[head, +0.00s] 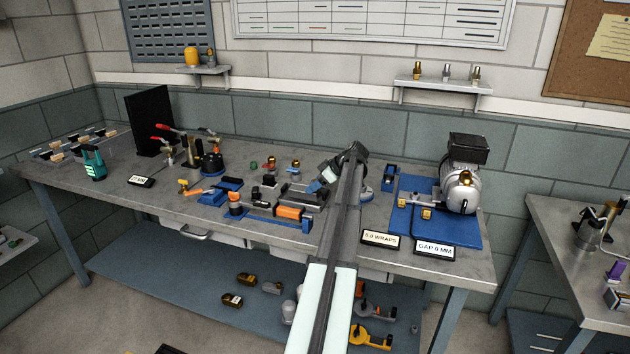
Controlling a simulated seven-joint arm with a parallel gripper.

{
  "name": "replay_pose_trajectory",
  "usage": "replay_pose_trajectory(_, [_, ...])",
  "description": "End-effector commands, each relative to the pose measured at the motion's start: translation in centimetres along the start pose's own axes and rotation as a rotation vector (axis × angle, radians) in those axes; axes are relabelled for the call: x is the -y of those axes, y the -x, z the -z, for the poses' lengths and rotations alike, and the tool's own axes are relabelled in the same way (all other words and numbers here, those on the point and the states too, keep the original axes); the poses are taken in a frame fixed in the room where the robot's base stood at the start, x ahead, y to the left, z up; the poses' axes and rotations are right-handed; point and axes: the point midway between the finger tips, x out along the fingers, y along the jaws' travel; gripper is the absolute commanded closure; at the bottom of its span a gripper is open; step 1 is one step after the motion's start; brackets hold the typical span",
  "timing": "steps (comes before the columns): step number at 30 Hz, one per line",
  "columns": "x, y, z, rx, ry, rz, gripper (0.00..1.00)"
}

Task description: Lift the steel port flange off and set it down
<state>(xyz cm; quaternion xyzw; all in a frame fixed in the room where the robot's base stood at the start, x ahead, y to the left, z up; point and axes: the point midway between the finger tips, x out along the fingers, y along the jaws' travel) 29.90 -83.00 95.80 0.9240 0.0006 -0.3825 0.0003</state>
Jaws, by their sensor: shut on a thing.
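My arm reaches up the middle of the head view from the bottom edge, and its wrist bends down to the left over the bench. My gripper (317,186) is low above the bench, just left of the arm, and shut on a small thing. A pale grey-blue bit shows at the jaws; I take it for the steel port flange, but the wrist mostly hides it and its outline is unclear. A silver tank (460,192) with a brass fitting and a black box on top stands on a blue mat (466,231) at right, apart from the gripper.
Left of the gripper, a blue fixture with orange blocks (289,212) and several small fittings crowd the bench. Signs "0.0 WRAPS" (381,239) and "GAP 0 MM" (434,248) stand at the front edge. A black panel (150,121) stands at back left. Bare bench (120,170) shows at left.

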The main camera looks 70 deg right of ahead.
Motion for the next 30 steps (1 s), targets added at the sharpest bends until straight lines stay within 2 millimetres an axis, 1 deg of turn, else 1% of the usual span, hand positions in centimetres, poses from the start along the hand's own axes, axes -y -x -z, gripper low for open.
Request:
replay_pose_trajectory(5, [0.01,-0.53,-0.50,-0.002,0.000,0.000,1.00])
replay_pose_trajectory(14, [0.00,-0.60,-0.57,-0.002,0.000,0.000,1.00])
replay_pose_trajectory(15, [0.00,-0.60,-0.57,-0.002,0.000,0.000,0.51])
replay_pose_trajectory(21, [0.01,-0.61,-0.60,-0.001,0.000,0.000,0.32])
replay_pose_trajectory(24, [0.01,-0.61,-0.61,-0.001,0.000,0.000,0.24])
replay_pose_trajectory(30, [0.02,-0.64,-0.68,0.001,-0.001,0.001,0.24])
